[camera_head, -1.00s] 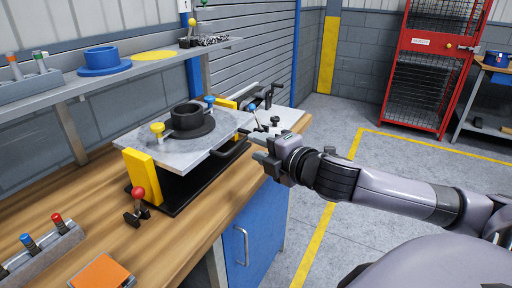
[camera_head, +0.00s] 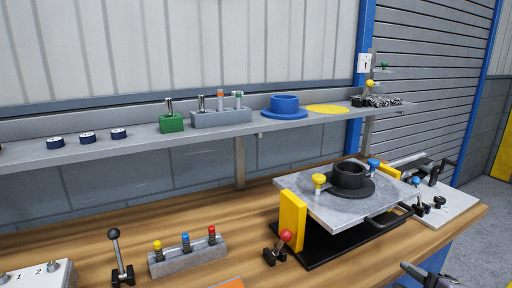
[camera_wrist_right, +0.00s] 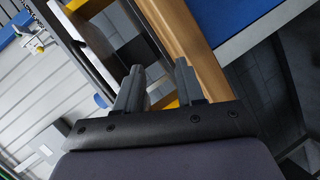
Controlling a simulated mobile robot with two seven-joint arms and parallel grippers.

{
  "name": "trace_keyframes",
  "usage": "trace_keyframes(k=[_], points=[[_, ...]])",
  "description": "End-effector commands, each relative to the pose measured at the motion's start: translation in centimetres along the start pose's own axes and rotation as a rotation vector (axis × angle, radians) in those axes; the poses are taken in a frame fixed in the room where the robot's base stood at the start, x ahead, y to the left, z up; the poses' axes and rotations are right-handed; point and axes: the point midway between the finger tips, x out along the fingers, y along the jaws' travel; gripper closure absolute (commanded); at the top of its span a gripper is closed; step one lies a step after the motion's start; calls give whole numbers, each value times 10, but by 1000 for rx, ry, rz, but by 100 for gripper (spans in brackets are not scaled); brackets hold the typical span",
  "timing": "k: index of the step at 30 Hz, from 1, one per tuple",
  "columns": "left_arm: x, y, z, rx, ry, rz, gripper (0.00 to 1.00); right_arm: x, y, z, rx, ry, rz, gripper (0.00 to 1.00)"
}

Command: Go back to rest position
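My right gripper (camera_head: 412,268) shows only in part at the bottom right of the head view, below the pallet plate and off the bench's front side. In the right wrist view its two dark fingers (camera_wrist_right: 160,66) stand apart with nothing between them. My left gripper is in neither view. The grey pallet plate (camera_head: 322,206) carries a black clutch part (camera_head: 349,175), with a yellow knob (camera_head: 319,181) and a blue knob (camera_head: 373,166) at its edges.
The wooden bench (camera_head: 212,262) holds a red-knobbed lever (camera_head: 284,238), a black-knobbed lever (camera_head: 115,240) and a block of coloured pins (camera_head: 188,258). The shelf (camera_head: 200,138) above bears a blue flanged ring (camera_head: 285,107) and a yellow disc (camera_head: 328,109). A black handle (camera_head: 392,217) juts from the pallet's front.

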Motion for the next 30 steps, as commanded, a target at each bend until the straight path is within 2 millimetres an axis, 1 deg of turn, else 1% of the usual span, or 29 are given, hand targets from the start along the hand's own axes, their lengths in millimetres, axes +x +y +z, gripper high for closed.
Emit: trace_keyframes(k=[1, 2, 3, 5, 6, 8, 9, 11, 12, 15, 18, 21, 24, 30], points=[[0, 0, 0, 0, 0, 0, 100, 1, -32, 2, 108, -3, -44, 62], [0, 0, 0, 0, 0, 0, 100, 1, -48, 2, 165, -3, -64, 62], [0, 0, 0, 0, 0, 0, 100, 0, -69, 3, 242, -7, -90, 62], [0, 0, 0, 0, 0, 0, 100, -3, -101, 2, 357, -15, -127, 62], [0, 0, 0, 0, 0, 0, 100, -6, -122, 1, 434, -23, -150, 62], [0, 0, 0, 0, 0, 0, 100, -12, -153, -2, 550, -38, -183, 62], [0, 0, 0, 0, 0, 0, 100, -16, -173, -5, 627, -50, -204, 62], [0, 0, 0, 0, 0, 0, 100, -25, -202, -11, 740, -71, -232, 62], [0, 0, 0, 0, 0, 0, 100, -31, -220, -15, 811, -85, -248, 62], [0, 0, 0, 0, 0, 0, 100, -45, -256, -26, 964, -122, -278, 62], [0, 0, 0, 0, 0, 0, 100, -56, -281, -34, 1074, -152, -295, 62], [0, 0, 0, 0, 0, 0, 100, -63, -295, -40, 1137, -169, -302, 62], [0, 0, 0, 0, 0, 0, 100, -66, -300, -42, 1162, -176, -305, 62], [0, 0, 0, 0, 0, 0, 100, -66, -300, -42, 1162, -176, -305, 62]])
